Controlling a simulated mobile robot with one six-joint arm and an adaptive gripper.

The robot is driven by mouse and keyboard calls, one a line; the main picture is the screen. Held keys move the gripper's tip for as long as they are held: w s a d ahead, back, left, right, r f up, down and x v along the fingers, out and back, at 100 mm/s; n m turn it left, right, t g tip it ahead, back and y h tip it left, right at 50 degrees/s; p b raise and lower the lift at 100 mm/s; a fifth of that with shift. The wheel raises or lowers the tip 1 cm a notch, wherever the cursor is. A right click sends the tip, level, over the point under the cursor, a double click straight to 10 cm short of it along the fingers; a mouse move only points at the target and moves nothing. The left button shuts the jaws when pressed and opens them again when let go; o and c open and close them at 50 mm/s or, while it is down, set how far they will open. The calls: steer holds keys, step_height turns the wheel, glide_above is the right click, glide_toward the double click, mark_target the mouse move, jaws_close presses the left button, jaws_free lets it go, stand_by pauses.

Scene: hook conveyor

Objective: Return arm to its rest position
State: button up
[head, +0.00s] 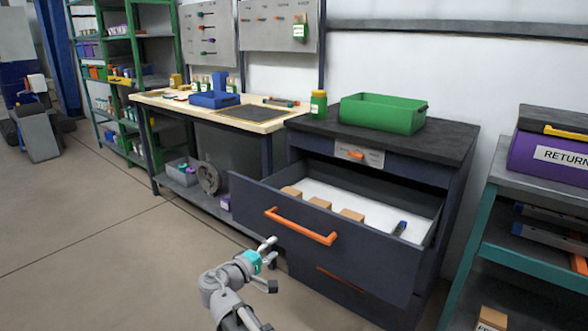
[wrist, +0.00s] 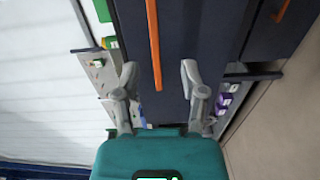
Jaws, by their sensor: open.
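My gripper (head: 271,264) is open and empty in front of the dark drawer cabinet, low and left of the open drawer. In the wrist view its two fingers (wrist: 158,80) are spread apart with nothing between them. The wrist view is turned on its side and shows the cabinet front past the fingers. The open drawer (head: 330,262) has an orange handle (head: 300,227), which my gripper does not appear to touch. An orange handle (wrist: 153,45) also shows beyond the fingers in the wrist view.
A green bin (head: 383,113) and a green jar (head: 318,104) stand on the cabinet. A workbench (head: 160,101) is behind left, a teal shelf (head: 530,257) right. Floor (head: 110,250) at left is clear.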

steer(key=s+d+f+m+g+y, duration=0.1)
steer(key=d+f+m+g, duration=0.1)
steer(key=d+f+g, duration=0.45)
steer(key=d+f+m+g, duration=0.1)
steer(key=d+f+m, duration=0.15)
steer(key=d, duration=0.65)
steer(key=s+d+f+m+g+y, duration=0.6)
steer(key=s+d+f+g+y, duration=0.15)
steer(key=s+d+y, duration=0.25)
step_height(320, 180, up, 36)
steer(key=t+p, duration=0.1)
steer(key=p, duration=3.7)
steer(key=shift+r, duration=0.25)
